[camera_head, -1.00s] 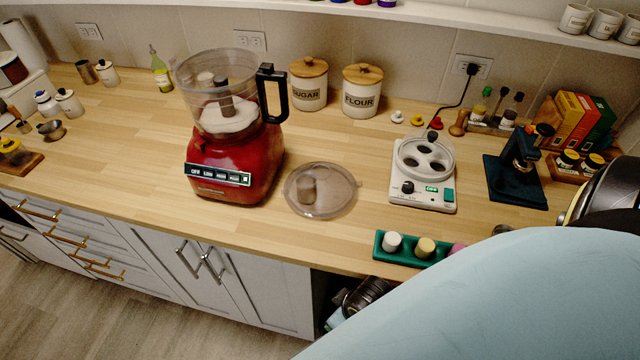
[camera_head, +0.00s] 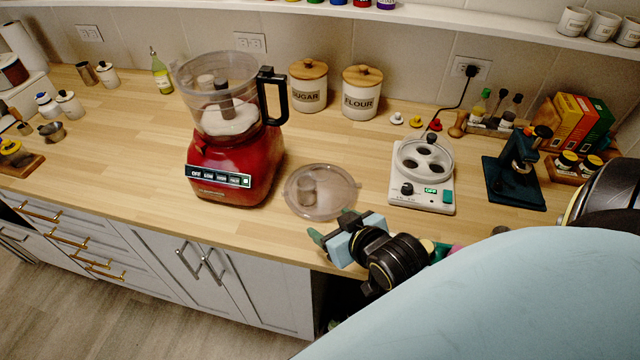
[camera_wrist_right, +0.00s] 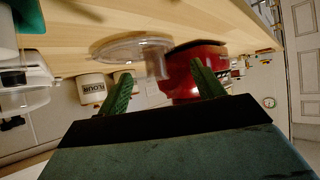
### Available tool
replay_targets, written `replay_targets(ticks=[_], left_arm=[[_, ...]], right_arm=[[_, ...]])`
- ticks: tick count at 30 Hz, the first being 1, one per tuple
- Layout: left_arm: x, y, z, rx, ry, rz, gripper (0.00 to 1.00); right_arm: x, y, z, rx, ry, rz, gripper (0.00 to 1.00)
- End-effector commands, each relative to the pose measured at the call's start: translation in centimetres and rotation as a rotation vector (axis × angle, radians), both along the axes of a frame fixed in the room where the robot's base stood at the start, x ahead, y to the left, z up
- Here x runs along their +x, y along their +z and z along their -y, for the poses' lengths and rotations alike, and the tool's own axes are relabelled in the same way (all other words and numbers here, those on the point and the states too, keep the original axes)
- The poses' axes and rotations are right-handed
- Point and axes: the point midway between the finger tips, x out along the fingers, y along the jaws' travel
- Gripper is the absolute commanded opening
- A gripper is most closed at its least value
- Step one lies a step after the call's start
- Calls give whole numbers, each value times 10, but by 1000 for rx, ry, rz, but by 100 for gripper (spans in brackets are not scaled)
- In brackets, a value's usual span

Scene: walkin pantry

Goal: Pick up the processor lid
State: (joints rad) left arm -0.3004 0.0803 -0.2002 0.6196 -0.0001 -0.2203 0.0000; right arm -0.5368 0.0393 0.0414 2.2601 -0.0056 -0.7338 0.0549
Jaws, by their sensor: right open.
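The clear round processor lid (camera_head: 330,196) with its short feed tube lies on the wooden counter, right of the red food processor (camera_head: 235,165). The processor's clear bowl stands uncovered on its base. My right gripper (camera_head: 330,226) is just in front of the lid, near the counter's front edge, apart from it. In the right wrist view the lid (camera_wrist_right: 130,50) shows beyond the two open green fingers (camera_wrist_right: 162,88), with nothing between them. The red processor (camera_wrist_right: 192,75) is behind it. My left gripper is not in view.
Sugar (camera_head: 308,88) and flour (camera_head: 361,94) canisters stand at the back. A white device with round wells (camera_head: 423,175) is right of the lid, and a dark stand (camera_head: 515,175) is farther right. The counter left of the processor has free room.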

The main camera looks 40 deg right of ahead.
Motion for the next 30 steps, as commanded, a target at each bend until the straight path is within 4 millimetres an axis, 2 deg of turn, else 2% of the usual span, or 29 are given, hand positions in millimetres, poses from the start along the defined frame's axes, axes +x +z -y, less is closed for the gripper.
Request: replay_targets(ticks=[3,8,18,30], left_arm=[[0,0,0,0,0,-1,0],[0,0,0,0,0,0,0],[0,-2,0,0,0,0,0],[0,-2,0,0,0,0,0]], right_arm=[[13,9,11,3,-30,114,67],[22,14,17,2,-45,182,67],[77,-6,22,1,-44,190,67],[113,-19,25,1,-44,188,67]])
